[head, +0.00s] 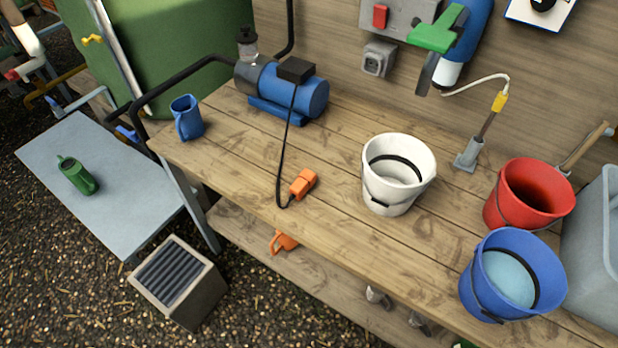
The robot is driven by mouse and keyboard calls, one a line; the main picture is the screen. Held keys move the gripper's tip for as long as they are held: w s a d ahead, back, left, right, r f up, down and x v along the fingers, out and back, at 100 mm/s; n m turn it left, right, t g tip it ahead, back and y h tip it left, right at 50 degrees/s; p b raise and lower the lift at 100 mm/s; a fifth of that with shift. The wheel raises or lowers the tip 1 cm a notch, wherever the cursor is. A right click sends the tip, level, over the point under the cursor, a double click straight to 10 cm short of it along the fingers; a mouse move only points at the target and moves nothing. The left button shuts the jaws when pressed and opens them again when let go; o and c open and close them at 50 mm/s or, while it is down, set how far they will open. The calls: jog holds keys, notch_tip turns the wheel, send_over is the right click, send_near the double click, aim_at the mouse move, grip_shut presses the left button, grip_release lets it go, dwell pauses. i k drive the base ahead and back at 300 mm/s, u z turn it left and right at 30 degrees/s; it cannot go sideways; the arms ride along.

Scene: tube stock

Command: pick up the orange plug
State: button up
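The orange plug (303,183) lies on the wooden workbench (335,235), left of the white bucket and apart from it. A black cable joins its lower end, loops on the bench and runs up to the blue pump (300,92). Nothing covers the plug. My gripper is not in view.
A white bucket (373,198), a red bucket (508,212) and a blue bucket (475,300) stand to the right. A blue jug (187,118) stands at the bench's left end. An orange vessel (284,242) is on the lower shelf. The bench around the plug is mostly clear.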

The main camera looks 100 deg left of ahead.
aim_at(304, 182)
jog(key=z, duration=4.85)
jog(key=i, duration=0.1)
jog(key=u, duration=3.05)
jog(key=k, duration=0.25)
jog(key=z, duration=2.65)
jog(key=k, duration=0.25)
jog(key=z, duration=1.3)
